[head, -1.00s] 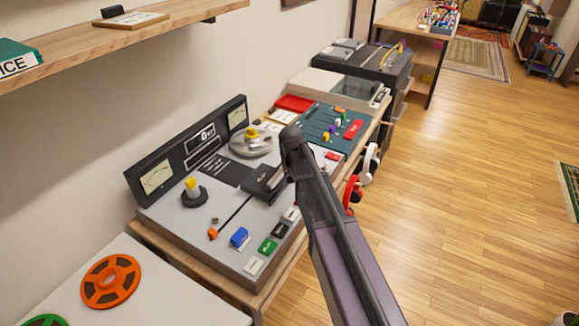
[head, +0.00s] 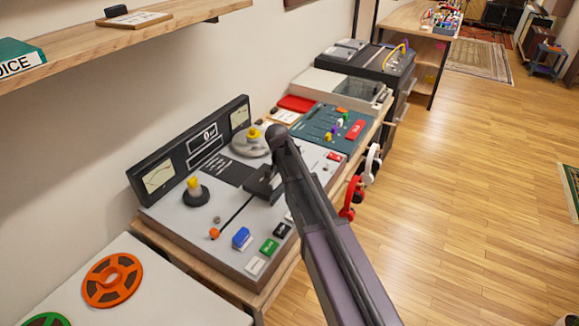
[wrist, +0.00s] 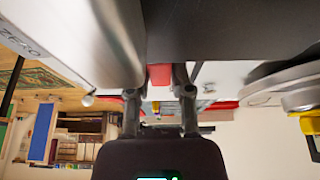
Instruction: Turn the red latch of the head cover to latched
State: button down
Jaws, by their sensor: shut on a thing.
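The red latch (wrist: 160,74) shows in the wrist view as a small red block between my fingertips, under the edge of a dark block that looks like the head cover (wrist: 215,30). My gripper (wrist: 158,88) is shut on it, one finger on each side. In the head view, the dark head cover (head: 261,182) sits in the middle of the grey tape deck (head: 215,225), partly behind my arm. The latch and my fingertips are hidden there, and I cannot read the latch's exact angle.
The deck has a hub with a yellow top (head: 195,190), a metal reel (head: 250,143) and coloured buttons (head: 268,247) at the front. A teal mixer (head: 325,127) stands beyond. Red headphones (head: 350,197) hang at the table edge.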

dwell(0.4)
jog(key=c, duration=0.5)
grip_release()
jog(key=shift+n, duration=0.3)
jog(key=shift+s+d+n+y, duration=0.1)
jog(key=shift+n+y, duration=0.2)
jog(key=shift+n, duration=0.35)
jog(key=shift+s+d+n+y, duration=0.1)
jog(key=shift+n+y, duration=0.2)
jog(key=shift+n, duration=0.35)
jog(key=shift+d+n+t+y, duration=0.2)
jog(key=shift+n+y, duration=0.2)
jog(key=shift+n, duration=0.65)
jog(key=shift+d+n+t+y, duration=0.15)
jog(key=shift+n+y, duration=0.25)
jog(key=shift+n, duration=0.65)
jog(key=p+v, duration=1.3)
jog(key=v, duration=0.1)
jog(key=shift+s+d+f+g, duration=0.25)
jog(key=shift+s+d+g, duration=0.45)
jog(key=shift+s+d, duration=1.8)
jog(key=shift+s+d+f+g, duration=0.25)
jog(key=shift+s+d+g, duration=0.5)
jog(key=shift+s, duration=3.35)
jog(key=shift+s+d+f+g, duration=0.2)
jog(key=shift+s+d+g, duration=0.5)
jog(key=shift+s+d, duration=1.75)
